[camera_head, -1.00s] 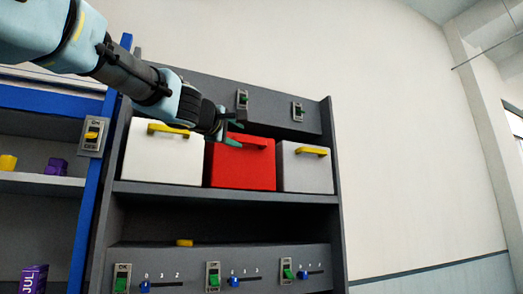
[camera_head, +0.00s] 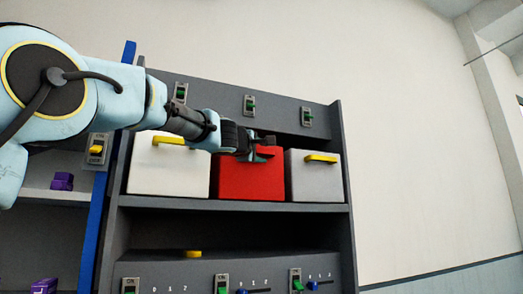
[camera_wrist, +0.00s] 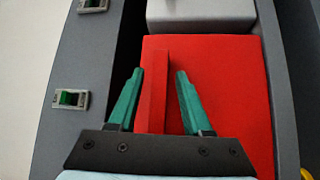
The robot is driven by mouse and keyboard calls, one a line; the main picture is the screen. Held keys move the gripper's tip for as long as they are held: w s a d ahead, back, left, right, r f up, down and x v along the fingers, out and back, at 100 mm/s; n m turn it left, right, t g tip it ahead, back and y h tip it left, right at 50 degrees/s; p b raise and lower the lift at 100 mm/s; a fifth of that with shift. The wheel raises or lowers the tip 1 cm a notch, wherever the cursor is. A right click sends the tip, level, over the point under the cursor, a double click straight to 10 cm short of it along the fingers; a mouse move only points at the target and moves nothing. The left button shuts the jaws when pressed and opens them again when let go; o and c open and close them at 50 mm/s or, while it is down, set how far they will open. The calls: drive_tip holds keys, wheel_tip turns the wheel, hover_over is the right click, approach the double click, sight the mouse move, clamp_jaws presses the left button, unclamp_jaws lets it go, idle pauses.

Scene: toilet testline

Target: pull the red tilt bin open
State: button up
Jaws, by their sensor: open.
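The red tilt bin (camera_head: 250,182) sits upright on the upper shelf between a white bin and a grey bin. Its red handle (camera_wrist: 153,90) is a raised bar that shows clearly in the wrist view. My gripper (camera_head: 268,151) is at the top front of the red bin and partly hides the handle in the head view. In the wrist view my gripper (camera_wrist: 157,87) is open. Its two green fingers lie on either side of the handle, with the left finger nearer to it and a wider gap on the right. I cannot tell whether either finger touches it.
The white bin (camera_head: 167,170) with a yellow handle is at left, close under my arm. The grey bin (camera_head: 314,177) with a yellow handle is at right. Green switches (camera_head: 249,104) line the panel above. The shelf space (camera_head: 230,228) below is mostly open.

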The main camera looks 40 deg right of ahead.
clamp_jaws()
idle(0.3)
idle(1.1)
